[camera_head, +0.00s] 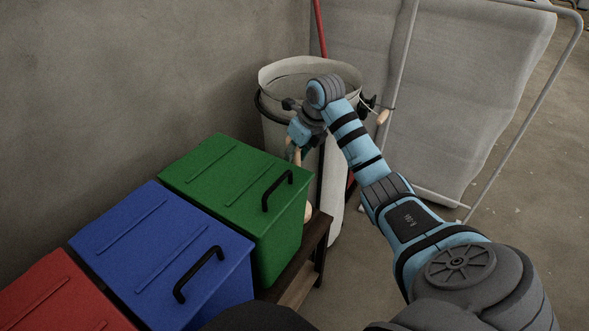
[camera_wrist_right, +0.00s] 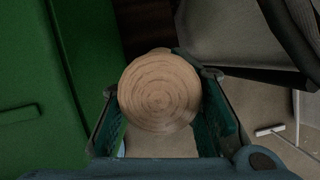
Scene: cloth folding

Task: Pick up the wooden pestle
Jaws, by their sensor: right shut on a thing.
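The wooden pestle (camera_wrist_right: 160,92) shows in the right wrist view as a round, pale end with growth rings. It sits between the two teal-padded fingers of my right gripper (camera_wrist_right: 165,125), which is shut on it. In the head view my right gripper (camera_head: 293,152) points down beside the green box, in front of the white bin. Only a small tan part of the pestle (camera_head: 297,157) shows there. The rest of the pestle is hidden by the gripper and the end facing the wrist camera. My left gripper is not in view.
A green box (camera_head: 215,165), a blue box (camera_head: 150,235) and a red box (camera_head: 60,300) stand in a row on a dark bench (camera_head: 318,228). A white bin (camera_head: 275,75) stands behind my gripper. A grey fabric panel on a metal frame (camera_head: 460,90) stands at right.

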